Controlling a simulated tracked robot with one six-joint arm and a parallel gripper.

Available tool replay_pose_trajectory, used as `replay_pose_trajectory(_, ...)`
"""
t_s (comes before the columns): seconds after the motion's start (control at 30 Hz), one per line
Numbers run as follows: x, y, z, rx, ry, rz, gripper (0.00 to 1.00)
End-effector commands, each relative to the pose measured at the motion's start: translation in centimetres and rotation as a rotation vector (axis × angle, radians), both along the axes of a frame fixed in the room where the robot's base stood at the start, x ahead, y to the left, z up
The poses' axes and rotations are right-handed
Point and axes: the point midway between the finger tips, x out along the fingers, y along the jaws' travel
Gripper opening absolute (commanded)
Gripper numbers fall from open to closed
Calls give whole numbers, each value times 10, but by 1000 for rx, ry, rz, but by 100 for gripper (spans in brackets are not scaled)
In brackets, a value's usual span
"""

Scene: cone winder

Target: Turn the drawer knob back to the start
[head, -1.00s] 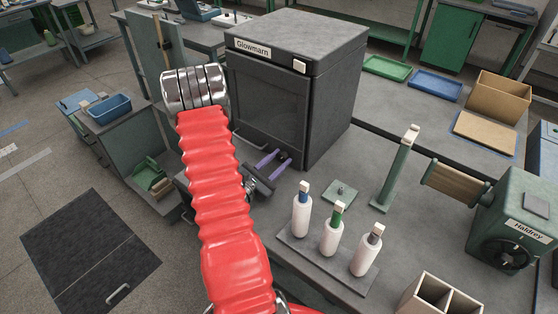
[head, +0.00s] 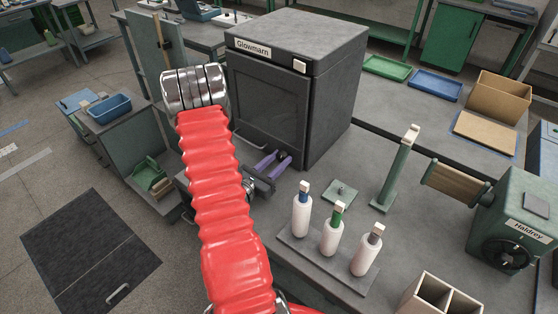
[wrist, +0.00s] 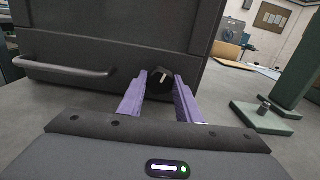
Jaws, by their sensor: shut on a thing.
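The drawer knob (wrist: 164,75) is dark, with a short pale mark, and sits low on the dark front of the cabinet labelled Glowmarn (head: 270,95). My gripper (wrist: 160,82) has its two purple fingers on either side of the knob and is shut on it. In the head view my gripper (head: 276,158) is at the lower front of the cabinet, and the knob is mostly hidden between the fingertips. A grey bar handle (wrist: 65,69) is left of the knob in the wrist view.
On the bench to the right are a rack of white bottles (head: 333,237), a green post (head: 397,172) and a green Haldrey machine (head: 518,215). A green plate with a small peg (wrist: 264,118) is right of my gripper. Bare bench top lies between them.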

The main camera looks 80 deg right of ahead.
Motion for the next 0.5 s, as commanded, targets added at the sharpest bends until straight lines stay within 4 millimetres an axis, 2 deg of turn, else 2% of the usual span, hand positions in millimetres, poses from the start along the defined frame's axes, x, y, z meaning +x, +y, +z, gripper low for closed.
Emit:
replay_pose_trajectory(0.2, -1, 0, -1, 54, 120, -3, 9)
replay_pose_trajectory(0.5, -1, 0, -1, 86, 196, -3, 9)
